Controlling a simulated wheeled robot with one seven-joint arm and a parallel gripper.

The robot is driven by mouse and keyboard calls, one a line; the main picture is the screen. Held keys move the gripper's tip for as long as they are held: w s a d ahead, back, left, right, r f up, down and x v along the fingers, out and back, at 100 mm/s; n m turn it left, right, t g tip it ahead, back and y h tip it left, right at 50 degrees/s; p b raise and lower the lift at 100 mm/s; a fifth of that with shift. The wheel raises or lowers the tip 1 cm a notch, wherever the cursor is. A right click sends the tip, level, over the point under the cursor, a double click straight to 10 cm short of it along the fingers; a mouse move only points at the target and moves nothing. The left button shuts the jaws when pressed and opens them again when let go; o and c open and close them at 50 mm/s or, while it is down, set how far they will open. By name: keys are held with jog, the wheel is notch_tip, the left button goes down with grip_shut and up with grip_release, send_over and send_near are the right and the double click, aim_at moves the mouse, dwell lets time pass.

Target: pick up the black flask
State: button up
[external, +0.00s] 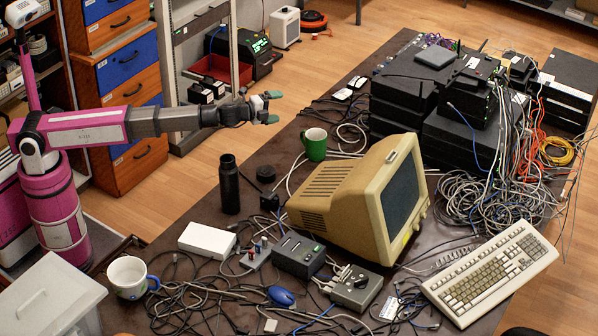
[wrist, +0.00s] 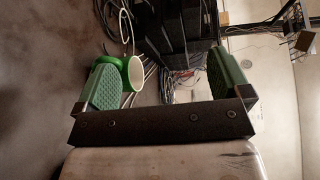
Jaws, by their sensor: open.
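The black flask (external: 229,184) stands upright on the dark table in the external view, left of the beige monitor. Its round black lid (external: 266,174) seems to lie on the table to its right. My gripper (external: 272,107) is open and empty, above the far left part of the table, higher up and farther back than the flask. In the wrist view my gripper (wrist: 165,88) shows its two green-padded fingers wide apart with nothing between them. The flask does not show in the wrist view.
A green mug (external: 315,144) stands right of the flask; it also shows in the wrist view (wrist: 132,74). A beige monitor (external: 345,195), a white box (external: 207,240), a white mug (external: 128,277) and tangled cables surround the flask. Stacked black devices (external: 405,85) fill the back.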

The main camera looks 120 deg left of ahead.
jog(key=s+d+r+m+y, duration=0.2)
jog(key=d+r, duration=0.3)
jog(key=d, duration=0.7)
jog(key=s+d+r+m+y, duration=0.25)
jog(key=d+r, duration=0.25)
jog(key=d, duration=0.7)
jog(key=s+d+r+m+y, duration=0.1)
jog(key=d+r+m, duration=0.3)
jog(key=d, duration=0.7)
jog(key=m+t+h, duration=0.2)
jog(key=m+h, duration=0.3)
jog(key=m, duration=0.5)
send_near(221, 185)
jog(key=a, duration=0.3)
jog(key=shift+n, duration=0.25)
jog(key=shift+w+d+f+x, duration=0.1)
jog(key=shift+f+x, duration=0.05)
jog(key=shift+x, duration=1.65)
jog(key=shift+w+d+f+x, duration=0.1)
jog(key=shift+w+f+x, duration=0.1)
jog(key=shift+x, duration=1.6)
jog(key=shift+w+f+x, duration=0.1)
jog(key=shift+f+x, duration=0.05)
jog(key=shift+x, duration=1.65)
jog(key=shift+d, duration=0.1)
jog(key=shift+s, duration=0.1)
jog(key=c, duration=1.4)
